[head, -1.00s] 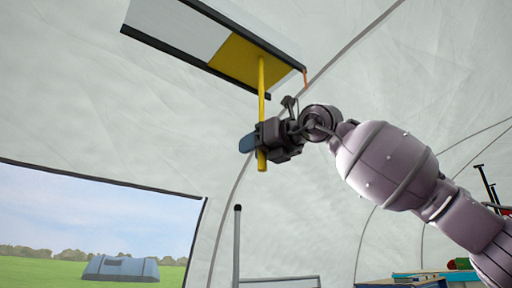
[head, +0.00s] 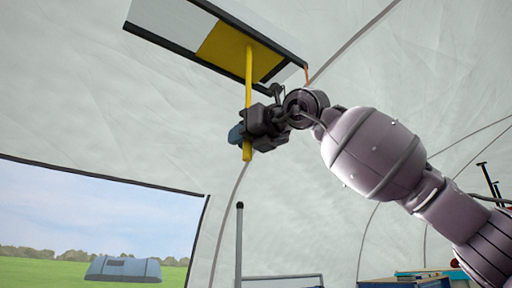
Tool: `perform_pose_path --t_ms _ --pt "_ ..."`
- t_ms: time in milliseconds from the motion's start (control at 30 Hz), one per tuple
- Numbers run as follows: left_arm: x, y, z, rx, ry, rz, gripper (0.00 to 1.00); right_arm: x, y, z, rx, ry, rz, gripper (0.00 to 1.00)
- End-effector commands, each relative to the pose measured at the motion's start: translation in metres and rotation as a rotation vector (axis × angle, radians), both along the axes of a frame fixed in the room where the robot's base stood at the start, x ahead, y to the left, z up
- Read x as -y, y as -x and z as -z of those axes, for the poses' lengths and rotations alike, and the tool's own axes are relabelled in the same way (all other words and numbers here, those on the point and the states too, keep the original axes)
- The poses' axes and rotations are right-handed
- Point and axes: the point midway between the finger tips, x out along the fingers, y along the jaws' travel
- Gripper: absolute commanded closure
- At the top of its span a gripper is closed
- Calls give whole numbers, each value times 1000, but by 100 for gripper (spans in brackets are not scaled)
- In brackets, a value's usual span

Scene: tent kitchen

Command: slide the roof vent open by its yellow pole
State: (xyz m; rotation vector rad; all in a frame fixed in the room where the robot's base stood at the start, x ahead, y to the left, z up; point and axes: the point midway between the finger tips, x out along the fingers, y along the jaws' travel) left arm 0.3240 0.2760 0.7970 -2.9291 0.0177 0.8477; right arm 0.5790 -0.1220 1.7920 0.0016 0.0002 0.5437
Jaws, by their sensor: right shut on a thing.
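The roof vent (head: 168,20) is a framed opening with dark rails in the sloping tent roof at the top of the head view. Its yellow panel (head: 228,48) sits right of the pale part, and a dark strip shows to the right of the panel. The yellow pole (head: 248,72) hangs down from the panel. My right gripper (head: 242,132) is shut on the lower part of the pole, whose end sticks out just below the fingers. The gripper partly hides the pole. My left gripper does not show.
A window (head: 95,225) at lower left looks out on grass and a blue-grey tent. A grey metal frame (head: 239,240) stands at bottom middle. Coloured items (head: 420,274) lie at lower right. The space around the pole is clear.

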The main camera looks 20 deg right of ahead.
Motion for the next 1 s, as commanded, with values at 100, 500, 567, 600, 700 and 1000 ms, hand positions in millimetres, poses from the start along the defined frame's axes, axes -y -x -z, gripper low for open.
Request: perform_pose_path --t_ms 100,500,567,600,700,1000 --pt "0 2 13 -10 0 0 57 -36 12 4 0 4 -9 100" --pt "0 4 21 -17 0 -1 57 -126 46 1 -1 4 -4 100" --pt "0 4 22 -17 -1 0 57 -134 49 1 0 4 -4 100" --pt "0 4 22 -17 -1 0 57 -138 50 1 -1 3 -3 100" --pt "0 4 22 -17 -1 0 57 -146 53 1 -1 2 -2 100" --pt "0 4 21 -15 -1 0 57 -151 55 1 -1 2 -3 100"
